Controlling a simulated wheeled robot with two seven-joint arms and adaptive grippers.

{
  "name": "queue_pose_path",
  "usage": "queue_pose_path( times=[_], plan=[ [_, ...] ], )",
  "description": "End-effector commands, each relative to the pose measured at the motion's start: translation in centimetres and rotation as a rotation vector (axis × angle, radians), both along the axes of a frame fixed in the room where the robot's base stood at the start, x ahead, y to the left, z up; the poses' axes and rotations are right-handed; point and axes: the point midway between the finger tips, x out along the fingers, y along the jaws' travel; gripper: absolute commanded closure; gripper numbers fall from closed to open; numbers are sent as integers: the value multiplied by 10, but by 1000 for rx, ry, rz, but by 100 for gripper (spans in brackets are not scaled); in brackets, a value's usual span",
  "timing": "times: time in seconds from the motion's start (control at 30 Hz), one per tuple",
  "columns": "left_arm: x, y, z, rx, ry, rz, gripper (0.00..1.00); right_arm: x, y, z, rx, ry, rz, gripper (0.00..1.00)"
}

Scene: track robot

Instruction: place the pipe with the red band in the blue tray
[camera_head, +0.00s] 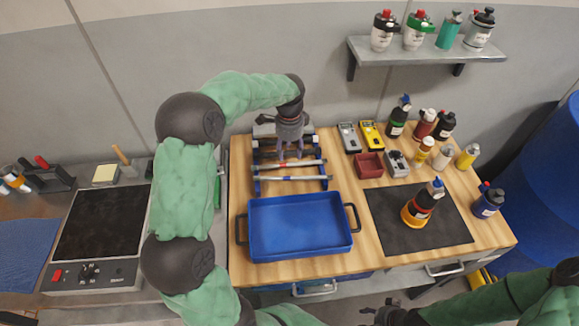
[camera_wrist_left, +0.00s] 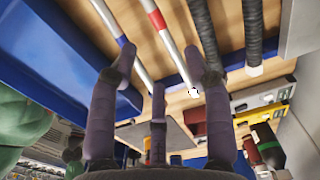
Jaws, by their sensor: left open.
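The pipe with the red band (camera_wrist_left: 160,25) is pale and lies in a rack, beneath and between the spread fingers of my left gripper (camera_wrist_left: 160,72) in the left wrist view. In the head view this pipe (camera_head: 305,163) is partly covered by the fingers. My left gripper (camera_head: 290,153) is open, pointing down over the rack, and holds nothing. The empty blue tray (camera_head: 300,253) lies in front of the rack; its side also shows in the left wrist view (camera_wrist_left: 50,55). My right gripper (camera_head: 383,312) is at the bottom edge, its fingers unclear.
A pale pipe with a blue band (camera_wrist_left: 118,38) lies on the tray side, and dark pipes (camera_wrist_left: 253,30) lie on the other side. A dark mat (camera_head: 385,222) with a bottle (camera_head: 420,208), a red bin (camera_head: 369,166) and several bottles stand at right. A shelf (camera_head: 430,50) hangs behind.

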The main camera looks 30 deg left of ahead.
Motion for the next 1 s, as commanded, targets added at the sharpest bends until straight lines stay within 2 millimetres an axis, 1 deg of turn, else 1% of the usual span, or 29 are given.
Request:
queue_pose_path(
  times=[0.03, 0.27, 0.5, 0.6, 0.83, 0.87, 0.9, 0.97, 1.0],
  plan=[
    [0, 0, -9, 0, 1, 0, 50, 0, 0, -4, 0, 0, 0, 50],
    [1, 0, -23, -1, 1, 0, 50, 0, 0, -8, 0, 0, 0, 50],
    [2, 1, -57, -1, 2, 0, 50, 0, 0, -23, 0, 0, 0, 50],
    [2, 1, -66, -1, 0, 0, 50, 0, 0, -26, 0, 0, 0, 50],
    [3, 1, -67, -2, -1, 0, 50, 0, 0, -25, 0, 0, 0, 50],
    [3, 1, -67, -2, -1, 0, 53, 0, 0, -25, 0, 0, 0, 50],
    [3, 1, -67, -2, -1, 0, 64, 0, 0, -25, 0, 0, 0, 50],
    [3, 1, -67, -2, -1, 0, 81, 0, 0, -25, 0, 0, 0, 50],
    [3, 1, -67, -2, -1, -1, 93, 0, 0, -25, 0, 0, 0, 50]
  ],
)
